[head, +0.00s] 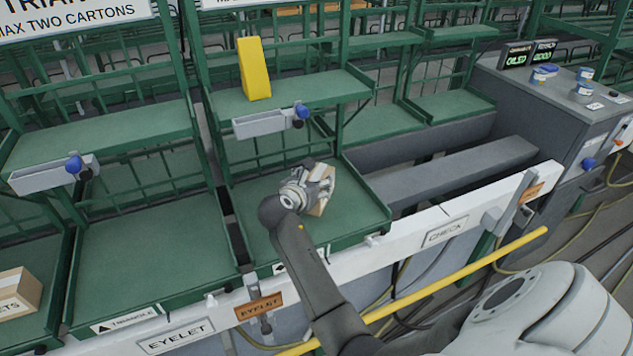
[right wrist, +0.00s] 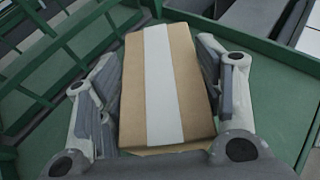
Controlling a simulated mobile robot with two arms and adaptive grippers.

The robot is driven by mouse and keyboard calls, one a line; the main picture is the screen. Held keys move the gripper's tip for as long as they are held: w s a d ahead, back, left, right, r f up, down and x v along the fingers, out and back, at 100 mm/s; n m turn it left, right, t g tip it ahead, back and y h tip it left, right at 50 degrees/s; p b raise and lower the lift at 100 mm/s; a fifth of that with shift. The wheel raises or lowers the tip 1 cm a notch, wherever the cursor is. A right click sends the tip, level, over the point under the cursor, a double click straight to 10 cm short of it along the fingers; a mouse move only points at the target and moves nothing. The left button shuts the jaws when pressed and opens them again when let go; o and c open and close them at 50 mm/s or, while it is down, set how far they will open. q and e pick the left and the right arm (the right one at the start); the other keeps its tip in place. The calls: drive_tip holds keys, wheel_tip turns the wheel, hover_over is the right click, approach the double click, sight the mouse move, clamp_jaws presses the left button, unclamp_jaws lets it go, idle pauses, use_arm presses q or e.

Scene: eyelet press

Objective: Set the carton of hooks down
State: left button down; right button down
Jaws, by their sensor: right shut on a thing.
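The carton (right wrist: 166,85) is a brown cardboard box with a pale strip along its top. It fills the middle of the right wrist view, between the two fingers of my right gripper (right wrist: 165,105). In the head view the carton (head: 322,196) shows partly behind my right gripper (head: 318,187), over the green lower shelf bay (head: 255,205) behind the EYELET label. My right gripper is shut on the carton. I cannot tell whether the carton's underside touches the shelf. Any print on it is hidden. My left gripper is not in view.
A yellow wedge-shaped block (head: 253,68) stands on the upper shelf. Another carton (head: 18,292) sits in the bay at far left. The bay (head: 150,250) left of my gripper is empty. Green rack posts and a white front rail (head: 400,238) bound the bays.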

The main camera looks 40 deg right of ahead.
drive_tip(key=shift+r, duration=0.25)
drive_tip(key=c, duration=0.8)
unclamp_jaws()
drive_tip(key=shift+f, duration=0.3)
drive_tip(key=o, duration=0.6)
drive_tip(key=shift+s+r, duration=0.1)
drive_tip(key=p+v, duration=1)
drive_tip(key=v, duration=0.2)
